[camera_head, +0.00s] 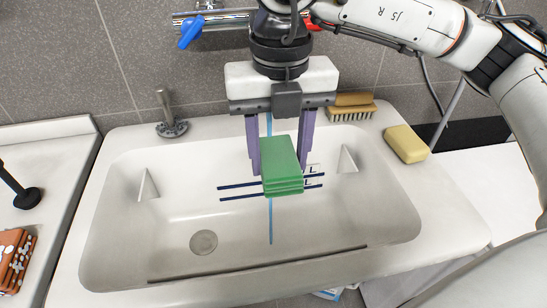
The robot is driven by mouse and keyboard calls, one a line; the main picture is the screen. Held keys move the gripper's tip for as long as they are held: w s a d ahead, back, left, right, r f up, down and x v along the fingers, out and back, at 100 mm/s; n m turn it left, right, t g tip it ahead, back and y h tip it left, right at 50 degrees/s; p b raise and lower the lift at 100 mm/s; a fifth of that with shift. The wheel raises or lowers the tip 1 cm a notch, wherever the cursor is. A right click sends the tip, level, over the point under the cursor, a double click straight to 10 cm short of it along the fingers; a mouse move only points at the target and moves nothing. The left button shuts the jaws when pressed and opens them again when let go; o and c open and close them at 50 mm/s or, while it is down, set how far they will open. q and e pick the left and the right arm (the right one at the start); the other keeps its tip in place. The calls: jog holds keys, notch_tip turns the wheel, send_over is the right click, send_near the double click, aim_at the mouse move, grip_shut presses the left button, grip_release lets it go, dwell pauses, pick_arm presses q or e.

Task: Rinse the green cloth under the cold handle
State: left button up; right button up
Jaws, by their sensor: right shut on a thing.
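The green cloth (281,165) is a folded, layered block. My right gripper (282,156) points down over the white sink basin (150,255) and is shut on the cloth, with its purple fingers on either side. The blue cold handle (190,32) is on the wall tap, left of the gripper. A red handle (311,23) shows partly behind my arm. A thin blue stream (270,225) shows below the cloth and also above it, toward the tap. My left gripper is not in view.
A wooden brush (352,106) and a yellow sponge (406,144) lie on the sink's back right rim. A small metal fitting (171,127) stands on the back left rim. A drain (203,242) is in the basin floor. A patterned brown cloth (14,258) lies on the left counter.

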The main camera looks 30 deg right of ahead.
jog(key=shift+a, duration=0.15)
jog(key=s+a, duration=0.2)
jog(key=a, duration=0.5)
jog(key=shift+s+a+b, duration=0.15)
jog(key=shift+s+b, duration=0.1)
jog(key=shift+b, duration=0.1)
dwell(1.1)
jog(key=s+a+r+p, duration=0.1)
jog(key=a+r+p, duration=0.1)
jog(key=a+r, duration=0.2)
jog(key=shift+s+a, duration=0.3)
jog(key=shift+a, duration=0.1)
jog(key=shift+s, duration=0.1)
dwell(1.0)
